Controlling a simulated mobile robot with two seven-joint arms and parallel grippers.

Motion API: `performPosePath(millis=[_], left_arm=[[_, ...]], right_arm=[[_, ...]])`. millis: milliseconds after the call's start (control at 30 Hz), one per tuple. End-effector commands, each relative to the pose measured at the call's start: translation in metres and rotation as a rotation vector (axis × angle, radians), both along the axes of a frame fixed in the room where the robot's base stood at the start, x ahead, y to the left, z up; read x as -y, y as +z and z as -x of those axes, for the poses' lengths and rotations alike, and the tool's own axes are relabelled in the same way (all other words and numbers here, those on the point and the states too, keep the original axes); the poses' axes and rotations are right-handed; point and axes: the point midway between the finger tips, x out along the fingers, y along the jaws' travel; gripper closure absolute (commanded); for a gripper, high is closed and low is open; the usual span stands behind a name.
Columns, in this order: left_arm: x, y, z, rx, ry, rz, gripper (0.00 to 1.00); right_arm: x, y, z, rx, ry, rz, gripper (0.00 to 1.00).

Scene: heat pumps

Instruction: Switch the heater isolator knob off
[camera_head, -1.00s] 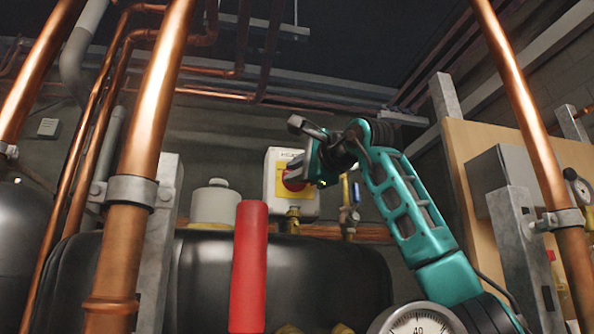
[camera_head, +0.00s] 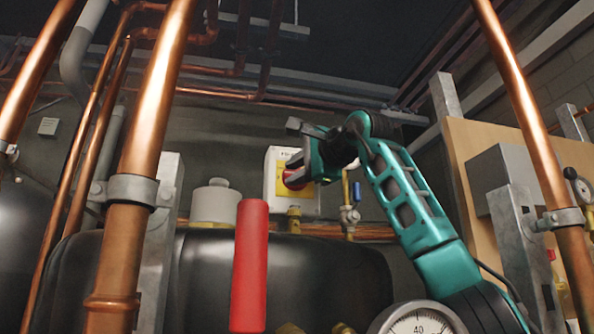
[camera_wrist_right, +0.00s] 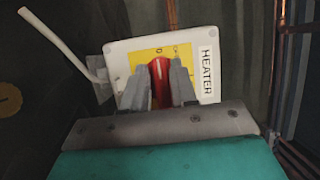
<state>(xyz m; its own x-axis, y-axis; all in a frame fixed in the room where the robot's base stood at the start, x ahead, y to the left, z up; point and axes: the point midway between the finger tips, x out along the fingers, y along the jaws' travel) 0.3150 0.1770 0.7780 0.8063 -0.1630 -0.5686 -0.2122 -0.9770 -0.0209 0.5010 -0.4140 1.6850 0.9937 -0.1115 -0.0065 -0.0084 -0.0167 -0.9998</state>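The heater isolator (camera_head: 272,170) is a pale box with a yellow plate and a red knob (camera_head: 292,180) on the back wall. In the right wrist view the box (camera_wrist_right: 207,75) appears turned, with the word HEATER running down its right side. The red knob (camera_wrist_right: 160,80) lies between the two grey fingers of my right gripper (camera_wrist_right: 160,84), which look shut on its sides. In the head view my right gripper (camera_head: 300,168) reaches the knob from the right and hides part of it. My left gripper is not in view.
Copper pipes (camera_head: 152,140) stand at the left and another (camera_head: 525,110) at the right. A red cylinder (camera_head: 250,265) stands in front of a black tank (camera_head: 330,275). A blue-handled valve (camera_head: 356,192) is just right of the isolator. A dial gauge (camera_head: 418,322) is low in front.

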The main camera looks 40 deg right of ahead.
Motion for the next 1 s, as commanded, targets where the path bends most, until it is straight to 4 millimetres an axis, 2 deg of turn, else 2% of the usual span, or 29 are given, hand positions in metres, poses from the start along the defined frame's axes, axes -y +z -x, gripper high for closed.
performPosePath(millis=[33, 167, 467, 567, 800, 1000], left_arm=[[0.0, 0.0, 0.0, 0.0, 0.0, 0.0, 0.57], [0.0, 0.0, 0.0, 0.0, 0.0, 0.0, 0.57], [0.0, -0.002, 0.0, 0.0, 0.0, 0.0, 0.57], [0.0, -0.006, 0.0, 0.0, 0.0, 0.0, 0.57], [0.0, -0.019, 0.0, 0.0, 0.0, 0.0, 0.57], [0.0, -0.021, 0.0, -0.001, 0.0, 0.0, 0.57]], right_arm=[[0.0, 0.0, 0.0, 0.0, 0.0, 0.0, 0.67], [0.0, 0.0, 0.0, 0.0, 0.0, -0.002, 0.55], [0.0, 0.0, 0.004, 0.002, 0.001, -0.003, 0.55], [-0.001, -0.001, 0.015, 0.003, 0.001, -0.004, 0.55], [-0.006, -0.002, 0.065, 0.005, -0.001, -0.001, 0.55], [-0.011, 0.001, 0.101, 0.004, 0.001, -0.002, 0.55]])
